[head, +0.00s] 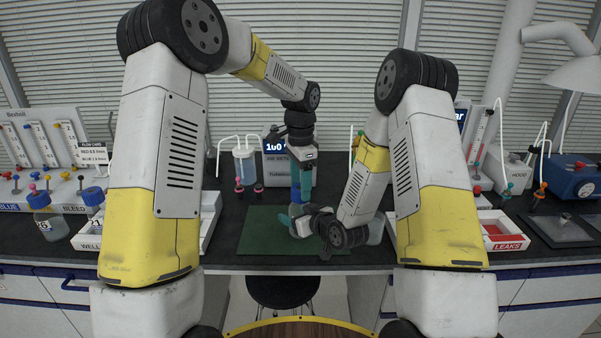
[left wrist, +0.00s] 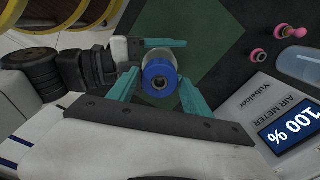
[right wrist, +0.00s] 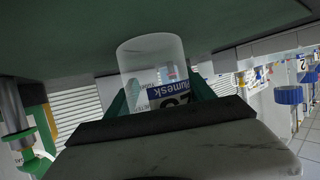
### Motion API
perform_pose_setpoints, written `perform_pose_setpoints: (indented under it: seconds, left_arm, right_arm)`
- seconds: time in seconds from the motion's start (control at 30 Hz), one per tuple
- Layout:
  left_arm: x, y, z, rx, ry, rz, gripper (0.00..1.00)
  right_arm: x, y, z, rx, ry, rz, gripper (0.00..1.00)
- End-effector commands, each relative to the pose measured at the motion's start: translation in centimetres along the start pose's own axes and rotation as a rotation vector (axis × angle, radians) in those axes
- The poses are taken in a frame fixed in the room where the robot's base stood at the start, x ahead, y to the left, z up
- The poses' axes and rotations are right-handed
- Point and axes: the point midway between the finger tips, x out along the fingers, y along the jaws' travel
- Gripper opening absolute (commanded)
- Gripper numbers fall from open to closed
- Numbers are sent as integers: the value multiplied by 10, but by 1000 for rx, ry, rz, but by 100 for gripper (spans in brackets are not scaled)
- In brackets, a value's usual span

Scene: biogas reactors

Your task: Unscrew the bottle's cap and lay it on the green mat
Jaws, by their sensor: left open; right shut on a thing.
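The bottle's blue cap (left wrist: 160,77) faces up in the left wrist view, with a dark ring in its middle. My left gripper (left wrist: 158,82) points down from above, open, with one teal finger on each side of the cap; contact cannot be told. The clear bottle (right wrist: 150,75), with a blue and white label, is gripped from the side by my right gripper (right wrist: 160,98). In the head view, my left gripper (head: 300,182) is right above my right gripper (head: 296,219), and they largely hide the bottle. The green mat (head: 262,238) lies beneath them on the dark bench.
An air meter (head: 300,172) reading 100 % stands behind the mat, beside a clear vessel (head: 244,165). Pink knobs stand near it. White trays flank the mat, including the red leaks tray (head: 502,236). Blue-capped bottles (head: 42,224) stand at left. The mat's left part is bare.

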Motion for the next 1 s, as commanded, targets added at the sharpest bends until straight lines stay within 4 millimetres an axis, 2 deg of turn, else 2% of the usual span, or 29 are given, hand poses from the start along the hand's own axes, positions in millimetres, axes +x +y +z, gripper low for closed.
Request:
perform_pose_setpoints:
  seconds: [0.13, 0.43, 0.73, 0.87, 1.0]
  left_arm:
    - [11, 0, 0, -1, 0, 1, 58]
    - [13, 0, 0, -2, 1, 0, 58]
    - [12, 0, 0, -2, 1, -1, 0]
    - [12, 0, 0, -53, 1, -1, 0]
    - [12, 0, -1, -282, 1, -2, 0]
  right_arm:
    - [0, 0, 0, 0, 1, 0, 0]
    - [0, 0, 0, 0, 1, 0, 0]
    - [0, 0, 0, 0, 1, 0, 0]
    - [0, 0, 0, 0, 1, 0, 0]
    - [0, 0, 0, 0, 1, 0, 0]
